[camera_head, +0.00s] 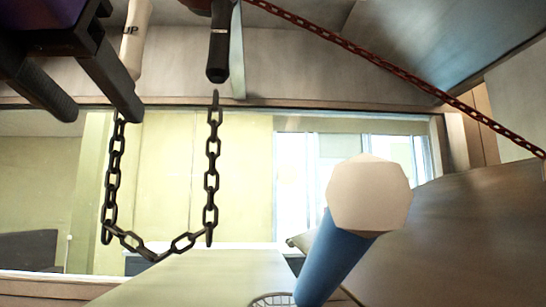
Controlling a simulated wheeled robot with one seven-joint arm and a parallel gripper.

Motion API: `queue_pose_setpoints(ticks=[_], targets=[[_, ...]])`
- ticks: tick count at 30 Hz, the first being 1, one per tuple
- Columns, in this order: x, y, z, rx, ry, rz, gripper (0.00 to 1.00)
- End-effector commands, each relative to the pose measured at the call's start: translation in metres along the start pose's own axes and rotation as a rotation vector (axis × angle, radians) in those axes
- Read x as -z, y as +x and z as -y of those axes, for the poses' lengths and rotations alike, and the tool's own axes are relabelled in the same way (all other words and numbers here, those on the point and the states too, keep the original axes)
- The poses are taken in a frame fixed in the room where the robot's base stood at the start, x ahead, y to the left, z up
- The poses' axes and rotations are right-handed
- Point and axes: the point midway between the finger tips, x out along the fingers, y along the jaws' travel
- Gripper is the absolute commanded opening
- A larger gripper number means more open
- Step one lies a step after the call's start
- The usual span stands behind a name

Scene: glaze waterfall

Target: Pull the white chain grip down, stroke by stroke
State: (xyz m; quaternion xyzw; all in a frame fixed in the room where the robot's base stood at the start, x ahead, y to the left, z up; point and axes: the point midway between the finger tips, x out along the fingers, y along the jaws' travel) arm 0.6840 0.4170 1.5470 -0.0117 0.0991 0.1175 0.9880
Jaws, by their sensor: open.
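The white chain grip (137,40) hangs at the upper left with the letters "UP" on it; its top runs out of the picture. A dark grey chain (113,185) hangs from below it, loops down and rises to a black grip (219,50) on the right. My gripper (97,108) is at the top left, open, with two dark fingers pointing down and to the right. Its right finger lies just left of the white grip and overlaps its lower left edge in the picture. I cannot tell whether they touch. Nothing shows between the fingers.
A blue post (335,258) with a pale faceted cap (368,195) stands at the lower right. A dark red chain (385,68) slants across the upper right. A window (300,165) is behind. The space around the hanging chain loop looks free.

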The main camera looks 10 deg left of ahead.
Motion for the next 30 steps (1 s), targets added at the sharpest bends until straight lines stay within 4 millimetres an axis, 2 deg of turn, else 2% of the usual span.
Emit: queue_pose_setpoints(ticks=[1, 23, 24, 25, 30], targets=[[-0.017, -0.006, 0.000, -0.001, 0.000, 0.001, 0.55], [-0.129, -0.056, 0.000, 0.000, 0.000, 0.000, 0.55], [-0.132, -0.055, 0.000, 0.002, 0.000, -0.001, 0.55], [-0.125, -0.043, 0.001, 0.004, -0.001, -0.004, 0.55], [-0.121, -0.003, 0.001, 0.004, 0.000, -0.002, 0.55]])
